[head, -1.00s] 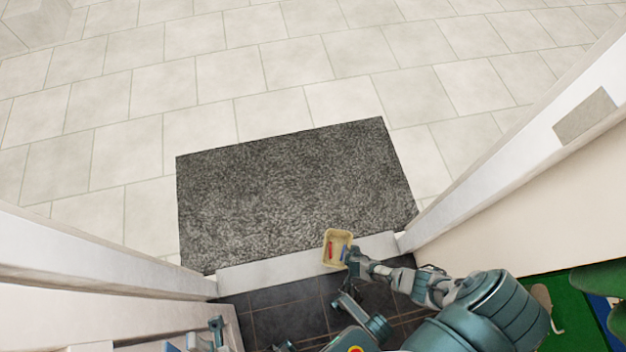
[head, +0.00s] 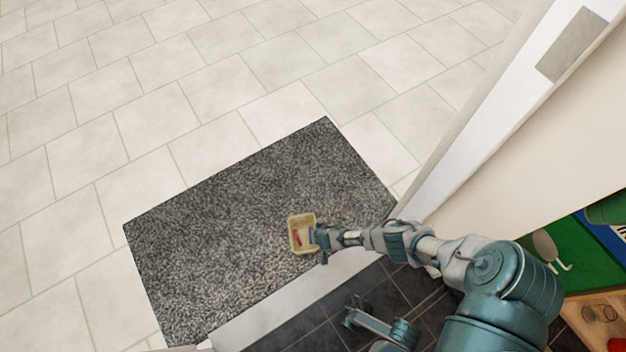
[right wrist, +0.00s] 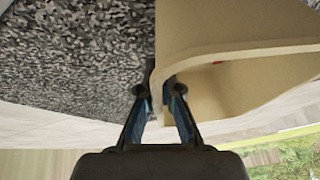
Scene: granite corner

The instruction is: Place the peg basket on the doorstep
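The peg basket (head: 291,236) is a small tan open box with red and blue pegs inside. In the head view it is over the front right part of the grey speckled mat (head: 220,230), at the door sill (head: 290,298). My right gripper (head: 322,238) is at the basket's right side. In the right wrist view my right gripper (right wrist: 160,88) has its fingers closed on the wall of the basket (right wrist: 235,75). I cannot tell whether the basket touches the mat.
Pale floor tiles (head: 240,60) lie clear beyond the mat. Dark tiles (head: 330,322) lie inside the sill. A green mat (head: 575,262) and a wooden tray (head: 600,318) are at the lower right.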

